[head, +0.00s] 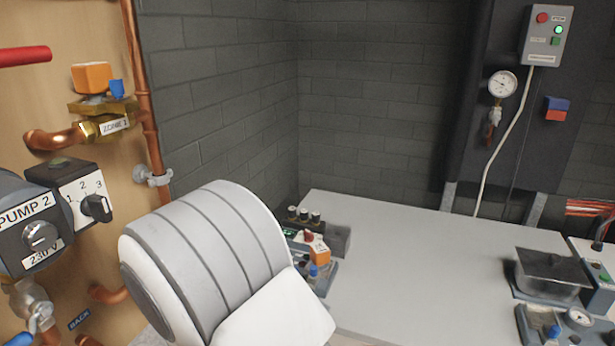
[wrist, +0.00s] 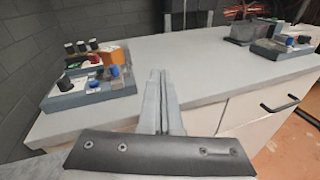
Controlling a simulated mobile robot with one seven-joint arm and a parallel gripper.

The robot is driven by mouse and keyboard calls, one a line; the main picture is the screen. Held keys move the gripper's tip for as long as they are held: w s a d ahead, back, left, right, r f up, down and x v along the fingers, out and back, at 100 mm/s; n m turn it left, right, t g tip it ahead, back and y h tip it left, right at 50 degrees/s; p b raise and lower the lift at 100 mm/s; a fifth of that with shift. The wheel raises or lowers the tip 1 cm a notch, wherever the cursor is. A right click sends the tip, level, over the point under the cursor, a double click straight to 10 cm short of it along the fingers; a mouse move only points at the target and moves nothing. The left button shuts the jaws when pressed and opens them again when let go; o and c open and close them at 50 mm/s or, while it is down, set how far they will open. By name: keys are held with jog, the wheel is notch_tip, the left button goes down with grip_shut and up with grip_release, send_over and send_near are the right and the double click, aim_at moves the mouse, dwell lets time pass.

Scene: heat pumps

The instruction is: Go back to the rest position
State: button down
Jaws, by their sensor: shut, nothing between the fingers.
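In the wrist view my gripper (wrist: 157,80) is shut, with its two fingers side by side and nothing between them. It points at the grey worktop (wrist: 190,60) and appears above its front edge. In the head view a large white and grey link of my arm fills the lower middle and hides part of the worktop (head: 430,250). My gripper is not seen in the head view.
A pump labelled PUMP 2 (head: 35,225) and copper pipes stand close at left. A small module (wrist: 90,80) with knobs sits on the worktop's left end. A grey box (head: 548,275) stands at right. A control box (head: 546,35) hangs at back. The worktop's middle is clear.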

jog(key=s+d+r+m+g+p, duration=0.1)
jog(key=s+d+r+m+g, duration=0.4)
jog(key=d+m, duration=0.3)
jog(key=s+d+r+m+g+p, duration=0.1)
jog(key=s+d+r+m+g, duration=0.35)
jog(key=d+m+g, duration=0.3)
jog(key=s+a+r+m+t+y+p, duration=0.2)
jog(key=s+r+m+y, duration=0.4)
jog(key=r+m+y, duration=0.4)
jog(key=shift+s+a+r+m+t, duration=0.15)
jog(key=shift+s+a+m+t, duration=0.4)
jog(key=shift+t, duration=0.7)
